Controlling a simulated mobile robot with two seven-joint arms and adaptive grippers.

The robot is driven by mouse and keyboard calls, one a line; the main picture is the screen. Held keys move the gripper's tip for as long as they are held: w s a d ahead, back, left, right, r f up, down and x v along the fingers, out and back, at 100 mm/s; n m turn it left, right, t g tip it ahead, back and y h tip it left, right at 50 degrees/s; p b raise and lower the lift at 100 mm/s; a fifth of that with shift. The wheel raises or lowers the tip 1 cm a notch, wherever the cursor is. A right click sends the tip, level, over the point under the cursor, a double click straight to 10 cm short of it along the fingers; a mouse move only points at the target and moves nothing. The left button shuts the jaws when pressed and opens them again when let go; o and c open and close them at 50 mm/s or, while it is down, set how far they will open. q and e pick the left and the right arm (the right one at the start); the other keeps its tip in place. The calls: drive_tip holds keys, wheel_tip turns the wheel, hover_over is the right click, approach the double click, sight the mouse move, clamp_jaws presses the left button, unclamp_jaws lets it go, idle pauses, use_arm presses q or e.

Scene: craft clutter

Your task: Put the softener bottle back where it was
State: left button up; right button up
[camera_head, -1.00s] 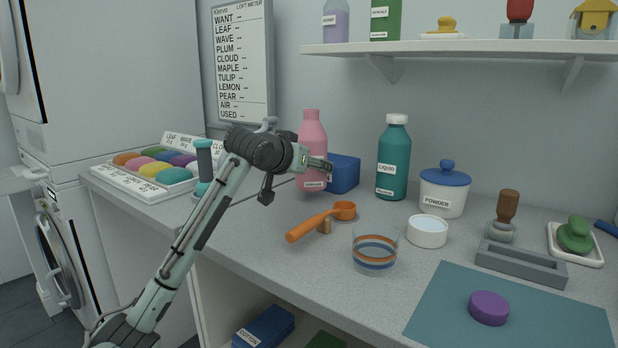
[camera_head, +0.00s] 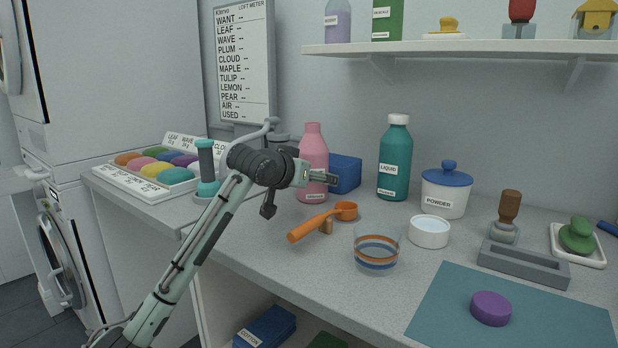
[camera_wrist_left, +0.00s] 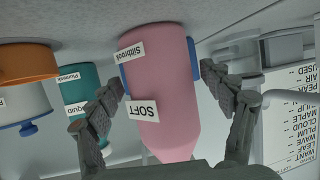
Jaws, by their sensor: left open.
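The pink softener bottle (camera_head: 313,152), labelled SOFT in the left wrist view (camera_wrist_left: 160,60), stands upright on the grey counter, left of the teal liquid bottle (camera_head: 394,160) and in front of a blue box (camera_head: 345,174). My left gripper (camera_head: 326,178) is at the bottle's lower body. In the left wrist view the open fingers (camera_wrist_left: 161,80) lie on either side of the bottle, with a gap at the right finger; contact at the left one is unclear. My right gripper is not in view.
An orange scoop (camera_head: 318,222) and a striped glass (camera_head: 376,249) are in front of the bottle. A white tub (camera_head: 429,232) and powder jar (camera_head: 445,193) stand right. A tray of coloured balls (camera_head: 137,188) is left. A shelf (camera_head: 470,49) hangs above.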

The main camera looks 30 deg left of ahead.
use_arm(q)
drive_tip(key=v, duration=1.2)
drive_tip(key=shift+r, duration=0.1)
idle(1.0)
